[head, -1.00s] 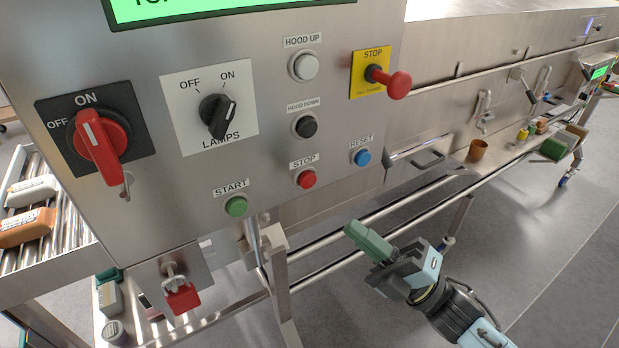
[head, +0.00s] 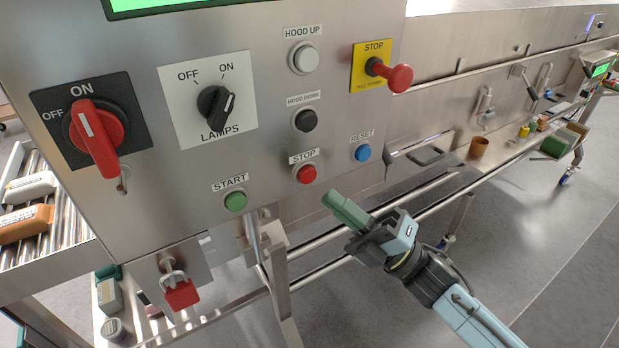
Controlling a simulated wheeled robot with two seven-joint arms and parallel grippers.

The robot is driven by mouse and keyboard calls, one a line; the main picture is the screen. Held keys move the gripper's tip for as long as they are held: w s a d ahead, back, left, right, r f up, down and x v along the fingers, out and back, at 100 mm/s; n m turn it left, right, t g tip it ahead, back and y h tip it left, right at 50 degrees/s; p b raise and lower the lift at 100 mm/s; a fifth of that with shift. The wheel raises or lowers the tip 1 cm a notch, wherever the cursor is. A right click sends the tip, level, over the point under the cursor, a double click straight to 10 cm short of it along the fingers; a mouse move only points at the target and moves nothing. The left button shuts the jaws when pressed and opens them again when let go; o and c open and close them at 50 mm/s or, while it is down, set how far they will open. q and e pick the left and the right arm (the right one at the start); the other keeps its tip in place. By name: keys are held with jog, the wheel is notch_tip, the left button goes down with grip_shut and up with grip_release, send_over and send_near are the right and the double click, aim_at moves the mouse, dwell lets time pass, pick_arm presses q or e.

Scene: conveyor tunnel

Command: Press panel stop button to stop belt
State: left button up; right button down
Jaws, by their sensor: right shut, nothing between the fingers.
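The red panel stop button (head: 306,174) sits under a STOP label in the lower middle of the steel control panel (head: 215,130). A separate red mushroom stop knob (head: 399,77) stands out from a yellow plate at the panel's upper right. My right gripper (head: 332,196) is shut and empty, its green fingers together and pointing up and left. Its tip is just below and to the right of the stop button and looks apart from it. My left gripper is not in view.
Nearby on the panel are the green start button (head: 235,201), blue reset button (head: 362,152), black hood-down button (head: 305,120) and white hood-up button (head: 303,58). A red padlock (head: 181,293) hangs below. Steel rails (head: 420,208) run behind my arm. Rollers at left carry packages (head: 27,223).

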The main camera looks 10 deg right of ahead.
aim_at(305, 173)
jog(key=shift+w+a+b, duration=0.2)
jog(key=shift+w+a, duration=0.1)
jog(key=shift+w, duration=0.5)
jog(key=shift+w+a+b, duration=0.2)
jog(key=shift+w+a, duration=0.05)
jog(key=shift+w, duration=0.5)
jog(key=shift+w, duration=0.15)
dwell(0.8)
jog(key=shift+w+a, duration=0.15)
jog(key=shift+w, duration=0.1)
jog(key=shift+w+a+b, duration=0.15)
jog(key=shift+w+b, duration=0.25)
jog(key=shift+w, duration=0.1)
dwell(0.8)
jog(key=shift+s, duration=0.15)
jog(key=shift+s+d, duration=0.3)
jog(key=shift+s, duration=0.45)
jog(key=shift+s+p, duration=0.1)
jog(key=shift+p, duration=0.2)
jog(key=s, duration=0.1)
jog(key=s+d, duration=0.1)
jog(key=s, duration=0.2)
jog(key=shift+s+d+p, duration=0.25)
jog(key=shift+d+p, duration=0.1)
jog(key=shift+p, duration=0.05)
